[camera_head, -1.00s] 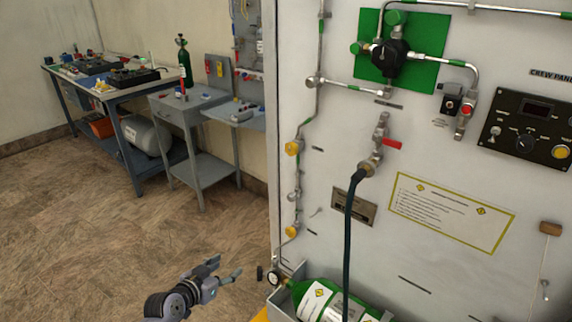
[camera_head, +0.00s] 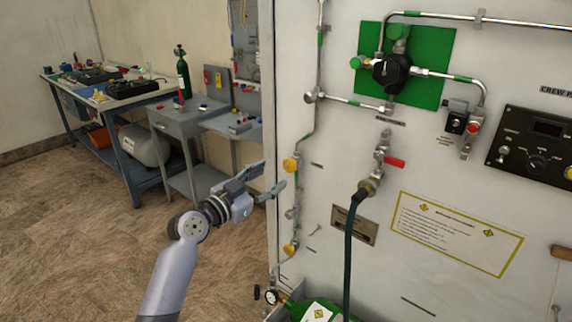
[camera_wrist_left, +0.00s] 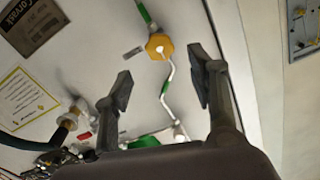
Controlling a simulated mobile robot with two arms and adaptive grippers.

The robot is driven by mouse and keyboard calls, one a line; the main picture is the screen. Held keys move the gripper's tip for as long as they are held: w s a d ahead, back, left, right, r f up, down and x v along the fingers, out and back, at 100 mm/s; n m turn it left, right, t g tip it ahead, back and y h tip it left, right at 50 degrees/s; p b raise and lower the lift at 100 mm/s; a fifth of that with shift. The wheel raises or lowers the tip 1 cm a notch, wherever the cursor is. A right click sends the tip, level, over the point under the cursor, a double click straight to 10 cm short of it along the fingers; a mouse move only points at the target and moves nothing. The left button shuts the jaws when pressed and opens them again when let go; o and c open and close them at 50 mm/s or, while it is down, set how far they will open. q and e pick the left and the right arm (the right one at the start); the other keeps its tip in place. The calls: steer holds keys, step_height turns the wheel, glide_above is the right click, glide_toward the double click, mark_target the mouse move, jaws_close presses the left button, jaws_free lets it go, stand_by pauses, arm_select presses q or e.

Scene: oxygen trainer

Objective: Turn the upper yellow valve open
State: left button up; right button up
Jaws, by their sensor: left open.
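The upper yellow valve (camera_head: 291,165) is a small yellow knob on the thin pipe near the left edge of the white panel. A second, lower yellow valve (camera_head: 290,249) sits below it on the same pipe line. My left gripper (camera_head: 277,176) is open and empty, just left of the upper valve, apart from it as far as I can tell. In the left wrist view, a yellow valve (camera_wrist_left: 159,46) shows between and beyond the two spread fingers (camera_wrist_left: 160,82). My right gripper is not in view.
A black hose (camera_head: 349,255) hangs from a fitting with a red lever (camera_head: 394,162). A green plate (camera_head: 432,45) with a regulator is higher up. A green cylinder (camera_head: 315,311) lies at the panel's foot. A workbench (camera_head: 137,96) stands at the back left.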

mark_target(288, 166)
arm_select(q)
steer(key=x, duration=0.7)
steer(key=shift+w+d, duration=0.1)
steer(key=shift+w, duration=0.05)
steer(key=shift+c, duration=0.3)
steer(key=c, duration=1.1)
